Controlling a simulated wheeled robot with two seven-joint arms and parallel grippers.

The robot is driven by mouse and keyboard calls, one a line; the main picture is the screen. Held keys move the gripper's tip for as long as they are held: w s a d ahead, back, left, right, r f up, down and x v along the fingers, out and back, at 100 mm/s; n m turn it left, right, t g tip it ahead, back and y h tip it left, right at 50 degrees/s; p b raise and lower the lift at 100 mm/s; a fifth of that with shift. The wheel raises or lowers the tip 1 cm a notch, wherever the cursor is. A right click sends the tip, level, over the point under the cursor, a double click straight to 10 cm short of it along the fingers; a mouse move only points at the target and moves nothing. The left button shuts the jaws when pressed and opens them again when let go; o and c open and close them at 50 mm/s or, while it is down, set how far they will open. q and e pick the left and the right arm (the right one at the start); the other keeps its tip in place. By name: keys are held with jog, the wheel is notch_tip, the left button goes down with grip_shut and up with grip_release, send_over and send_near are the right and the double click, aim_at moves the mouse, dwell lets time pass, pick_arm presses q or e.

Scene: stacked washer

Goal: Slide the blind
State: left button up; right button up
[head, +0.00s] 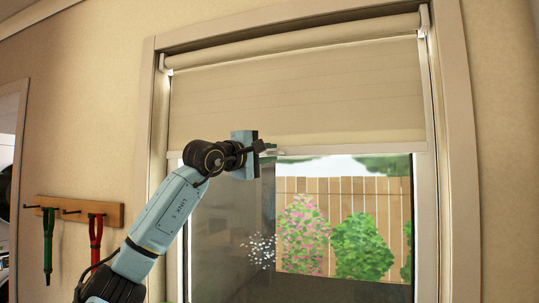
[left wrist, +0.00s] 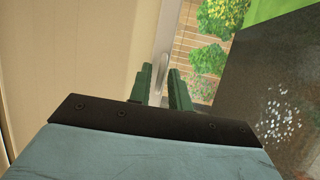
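The beige roller blind (head: 300,95) covers the upper part of the window, and its bottom bar (head: 350,151) hangs level across the glass. In the left wrist view the blind (left wrist: 80,45) fills the left side. My left gripper (head: 268,149) is at the blind's lower edge, left of its middle. In the left wrist view its green fingers (left wrist: 162,74) stand apart. My right gripper is not in view.
The window frame (head: 457,150) surrounds the blind. Glass below shows a fence and bushes outside. A wooden hook rack (head: 75,211) with a green and a red tool hangs on the left wall. A doorway edge is at far left.

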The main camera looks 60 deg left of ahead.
pick_arm(q)
jog(key=shift+o, duration=0.8)
jog(key=shift+s+f, duration=0.1)
jog(key=shift+s, duration=0.05)
jog(key=b+v, duration=0.8)
jog(key=v, duration=0.5)
